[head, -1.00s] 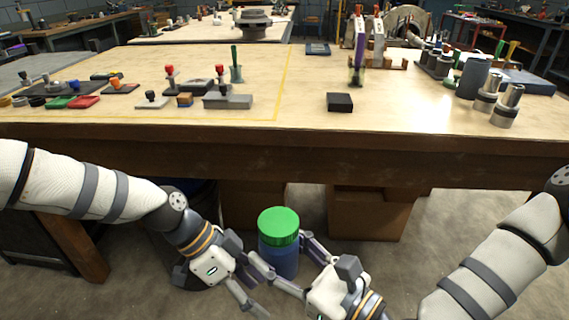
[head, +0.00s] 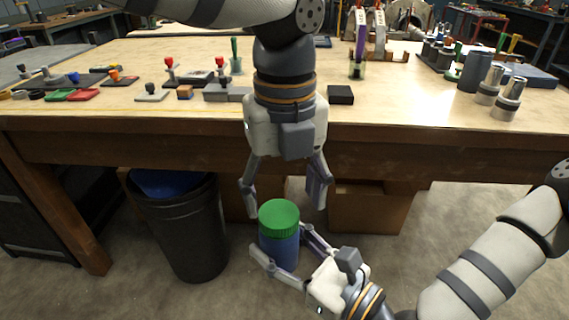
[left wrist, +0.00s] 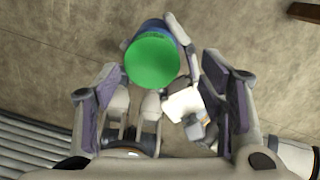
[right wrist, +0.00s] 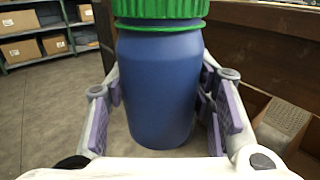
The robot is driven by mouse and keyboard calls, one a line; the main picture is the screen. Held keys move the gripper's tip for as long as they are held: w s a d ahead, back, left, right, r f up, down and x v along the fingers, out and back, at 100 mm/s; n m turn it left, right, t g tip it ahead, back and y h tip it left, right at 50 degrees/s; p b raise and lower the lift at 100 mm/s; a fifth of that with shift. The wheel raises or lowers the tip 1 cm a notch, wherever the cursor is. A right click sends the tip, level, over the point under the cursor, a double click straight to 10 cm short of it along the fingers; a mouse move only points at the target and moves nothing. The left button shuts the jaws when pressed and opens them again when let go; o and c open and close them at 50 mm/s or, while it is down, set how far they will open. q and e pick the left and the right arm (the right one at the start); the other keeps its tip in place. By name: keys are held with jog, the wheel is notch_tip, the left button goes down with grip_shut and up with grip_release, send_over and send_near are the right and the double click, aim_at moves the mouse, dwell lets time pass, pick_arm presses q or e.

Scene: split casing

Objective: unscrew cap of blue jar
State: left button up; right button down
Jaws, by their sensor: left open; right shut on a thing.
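The blue jar (head: 279,250) with its green ribbed cap (head: 279,217) is upright, held in front of the workbench. My right gripper (head: 279,256) is shut on the jar's blue body from the side; in the right wrist view the blue jar (right wrist: 158,90) stands between its fingers, with the green cap (right wrist: 160,8) above. My left gripper (head: 286,204) points down from above, open and empty, its fingers spread above and behind the cap. In the left wrist view the green cap (left wrist: 152,61) lies beyond the open left fingers (left wrist: 163,105). The cap sits on the jar.
The workbench (head: 420,110) runs behind the jar, its front edge close to my left arm. A black bin (head: 180,225) stands at left below it, and cardboard boxes (head: 365,212) lie under the bench. Stamps, a black block (head: 340,95) and metal cylinders are on top.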

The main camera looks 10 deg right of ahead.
pick_arm(q)
jog(key=shift+f, duration=1.05)
jog(key=shift+d, duration=0.1)
jog(key=c, duration=1.2)
jog(key=n, duration=0.6)
jog(key=shift+w+r, duration=0.1)
jog(key=n, duration=0.4)
jog(key=shift+w, duration=0.1)
jog(key=n, duration=0.8)
jog(key=shift+w, duration=0.1)
jog(key=n, duration=0.5)
jog(key=shift+w+a, duration=0.1)
jog(key=shift+a, duration=0.25)
jog(key=shift+a, duration=0.1)
